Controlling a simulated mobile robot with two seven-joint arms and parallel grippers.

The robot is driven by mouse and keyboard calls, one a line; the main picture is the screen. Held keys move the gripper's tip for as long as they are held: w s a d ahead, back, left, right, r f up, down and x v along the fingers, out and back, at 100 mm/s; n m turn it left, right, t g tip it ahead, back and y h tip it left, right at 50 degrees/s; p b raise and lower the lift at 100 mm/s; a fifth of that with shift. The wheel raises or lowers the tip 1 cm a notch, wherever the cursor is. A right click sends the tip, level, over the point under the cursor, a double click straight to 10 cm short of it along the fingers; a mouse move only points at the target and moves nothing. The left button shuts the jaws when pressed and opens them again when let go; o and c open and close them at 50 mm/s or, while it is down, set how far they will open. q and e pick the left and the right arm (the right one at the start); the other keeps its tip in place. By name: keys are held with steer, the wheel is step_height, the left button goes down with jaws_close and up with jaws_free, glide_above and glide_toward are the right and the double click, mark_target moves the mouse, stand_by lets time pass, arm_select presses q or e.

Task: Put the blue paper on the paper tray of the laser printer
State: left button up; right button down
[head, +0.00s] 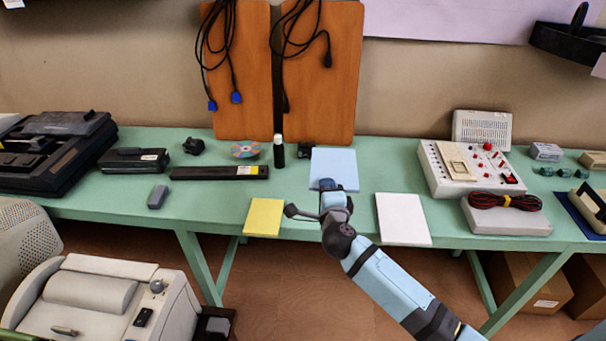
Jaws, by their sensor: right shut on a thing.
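The blue paper (334,164) is a light blue sheet or stack near the back middle of the green table. My right gripper (328,186) is at its front edge and is shut on it; the fingertips are partly hidden by the wrist. I cannot tell whether the paper is lifted off the table. A beige machine (95,290) at the lower left, in front of the table, looks like the laser printer. Its pale top flap (110,266) may be the paper tray. My left gripper is not in view.
Yellow paper (264,217) and white paper (403,219) lie on the green table (190,208) either side of my right arm. A control box (460,182) stands right.

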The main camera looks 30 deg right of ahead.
steer(key=s+a+r+n+t+y+p, duration=0.1)
steer(key=s+a+r+n+y+p, duration=0.3)
steer(key=s, duration=0.8)
steer(key=shift+s+a+r+y+p, duration=0.3)
steer(key=shift+a+r+y+p, duration=0.8)
steer(key=shift+a+r+p, duration=1.4)
